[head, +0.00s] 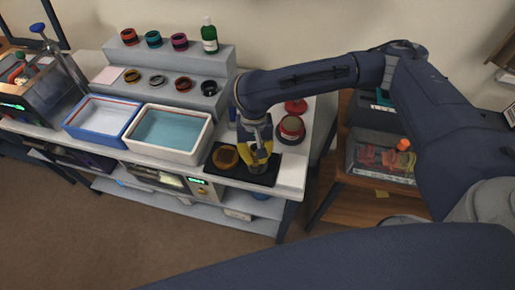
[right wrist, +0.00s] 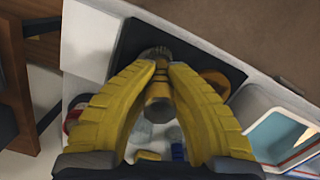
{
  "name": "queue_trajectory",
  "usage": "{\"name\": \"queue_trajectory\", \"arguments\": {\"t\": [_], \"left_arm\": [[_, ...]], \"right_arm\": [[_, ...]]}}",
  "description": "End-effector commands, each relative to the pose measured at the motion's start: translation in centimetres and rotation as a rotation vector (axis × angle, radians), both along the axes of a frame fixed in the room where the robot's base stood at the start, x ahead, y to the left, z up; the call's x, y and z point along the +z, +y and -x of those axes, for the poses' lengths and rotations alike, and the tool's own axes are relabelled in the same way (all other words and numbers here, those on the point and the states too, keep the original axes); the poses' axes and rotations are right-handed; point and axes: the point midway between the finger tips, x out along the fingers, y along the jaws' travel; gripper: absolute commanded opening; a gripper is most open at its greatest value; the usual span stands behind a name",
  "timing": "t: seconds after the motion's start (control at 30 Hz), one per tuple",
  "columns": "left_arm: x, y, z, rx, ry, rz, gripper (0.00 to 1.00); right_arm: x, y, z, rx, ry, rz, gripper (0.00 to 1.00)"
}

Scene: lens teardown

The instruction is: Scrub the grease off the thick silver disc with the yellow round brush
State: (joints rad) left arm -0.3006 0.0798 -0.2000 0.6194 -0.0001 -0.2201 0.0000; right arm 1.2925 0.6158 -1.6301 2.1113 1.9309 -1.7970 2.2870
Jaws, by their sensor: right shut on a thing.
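My right gripper (head: 258,152) is shut on the yellow round brush (right wrist: 160,88), over the black mat (head: 236,174) at the bench's front right. In the right wrist view its yellow fingers (right wrist: 158,72) close around the brush's body, and the round bristly end (right wrist: 156,52) points at the mat. I cannot tell whether the bristles touch anything. An amber-brown round piece (head: 225,157) lies on the mat, left of the gripper. I cannot tell whether it is the thick silver disc under grease. A silver ring (head: 157,80) sits on the lower shelf step. My left gripper is out of view.
A white basin of bluish liquid (head: 205,143) stands left of the mat, with a blue-walled tray (head: 70,124) beyond it. A red-topped round container (head: 291,128) stands right of the gripper. The grey stepped shelf (head: 190,58) with several rings and a green bottle (head: 209,36) is behind.

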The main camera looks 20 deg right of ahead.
Motion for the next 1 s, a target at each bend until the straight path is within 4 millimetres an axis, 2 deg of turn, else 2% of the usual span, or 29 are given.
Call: {"name": "queue_trajectory", "arguments": {"t": [0.07,0.13,0.87,0.93,1.0], "left_arm": [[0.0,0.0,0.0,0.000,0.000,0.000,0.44],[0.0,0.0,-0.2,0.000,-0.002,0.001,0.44],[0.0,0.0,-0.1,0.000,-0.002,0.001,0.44],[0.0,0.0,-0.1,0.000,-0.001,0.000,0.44],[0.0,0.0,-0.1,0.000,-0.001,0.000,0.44]], "right_arm": [[0.0,0.4,0.6,0.003,0.001,-0.002,0.00],[0.0,-0.1,0.5,-0.008,0.001,-0.002,0.00],[-0.1,-3.6,-4.7,-0.016,-0.001,0.000,0.00],[0.3,-3.5,-4.8,-0.012,-0.001,-0.001,0.00],[2.2,-3.4,-4.9,-0.007,-0.006,-0.001,0.00]]}}
